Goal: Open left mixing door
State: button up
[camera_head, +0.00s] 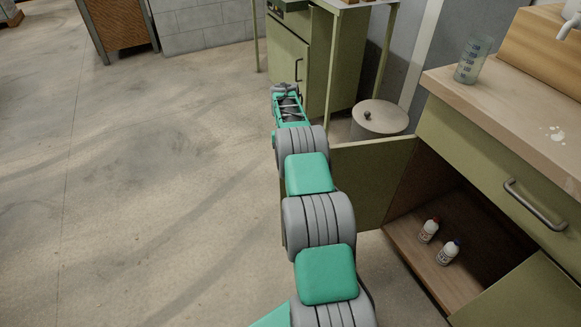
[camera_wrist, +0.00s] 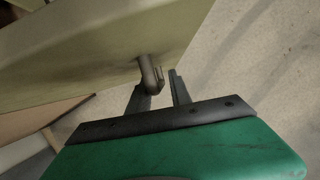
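The left mixing door (camera_head: 375,175) is an olive panel standing swung wide open from the cabinet under the wooden counter. My arm hides its outer end in the head view. In the wrist view the olive door panel (camera_wrist: 90,50) fills the upper left, with a dark metal handle (camera_wrist: 151,75) on it. My gripper (camera_wrist: 163,85) is at this handle, its two fingers apart with a gap between them. The handle's end overlaps the left finger; I cannot tell whether they touch. The gripper's fingertips are not clear in the head view.
Inside the open cabinet stand two small white bottles (camera_head: 428,231) (camera_head: 448,252). A drawer handle (camera_head: 535,204) sticks out above. A beaker (camera_head: 472,60) stands on the counter (camera_head: 500,105). A round lidded bin (camera_head: 379,118) stands behind the door. The floor to the left is clear.

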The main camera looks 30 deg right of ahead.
jog(key=shift+o, duration=0.7)
jog(key=shift+s+d, duration=0.1)
jog(key=shift+d, duration=0.1)
jog(key=p+v, duration=0.7)
jog(key=p, duration=0.3)
jog(key=shift+r, duration=0.35)
